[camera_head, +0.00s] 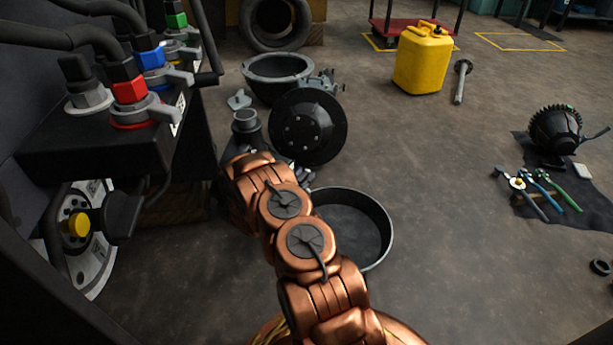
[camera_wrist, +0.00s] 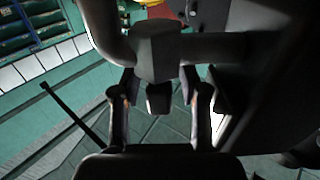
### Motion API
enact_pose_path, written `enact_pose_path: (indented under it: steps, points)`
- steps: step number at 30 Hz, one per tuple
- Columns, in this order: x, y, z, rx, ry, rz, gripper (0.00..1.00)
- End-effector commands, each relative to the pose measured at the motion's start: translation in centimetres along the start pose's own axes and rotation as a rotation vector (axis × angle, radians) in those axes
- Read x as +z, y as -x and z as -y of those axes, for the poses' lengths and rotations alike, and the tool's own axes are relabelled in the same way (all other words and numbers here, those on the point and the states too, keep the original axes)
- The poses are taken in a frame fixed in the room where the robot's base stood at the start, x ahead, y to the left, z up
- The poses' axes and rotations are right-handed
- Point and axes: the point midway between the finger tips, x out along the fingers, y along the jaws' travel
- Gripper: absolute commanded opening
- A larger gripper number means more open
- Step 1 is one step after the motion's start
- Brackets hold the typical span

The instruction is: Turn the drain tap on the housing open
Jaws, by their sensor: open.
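In the wrist view, my gripper (camera_wrist: 160,78) is open, with one finger on each side of the picture's middle. A dark faceted block with bars running left and right, which looks like the drain tap (camera_wrist: 157,52), is just beyond and between the fingertips. I cannot tell whether they touch it or how it is set. A dark mass at the right looks like the housing (camera_wrist: 275,75). In the head view, a housing with a bolted black disc (camera_head: 307,127) stands behind my copper arm. The arm hides the gripper and the tap there.
A round black pan (camera_head: 384,215) lies on the floor right of my arm. A dark panel with coloured hose couplings (camera_head: 130,92) stands at the left. A basin (camera_head: 280,75) and a yellow can (camera_head: 422,62) stand behind; tools (camera_head: 540,187) lie right. The middle floor is free.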

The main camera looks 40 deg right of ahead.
Motion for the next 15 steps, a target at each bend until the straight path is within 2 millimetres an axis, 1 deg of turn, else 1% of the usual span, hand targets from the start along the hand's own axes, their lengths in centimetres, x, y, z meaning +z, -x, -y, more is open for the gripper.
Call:
enact_pose_path:
  steps: [1, 6, 15]
  points:
    - [0.2, -0.5, 0.0, 0.001, -0.002, -0.001, 0.44]
    - [0.1, -1.5, 0.0, -0.001, -0.001, 0.001, 0.44]
    - [0.0, -1.8, 0.0, -0.001, 0.0, 0.002, 0.44]
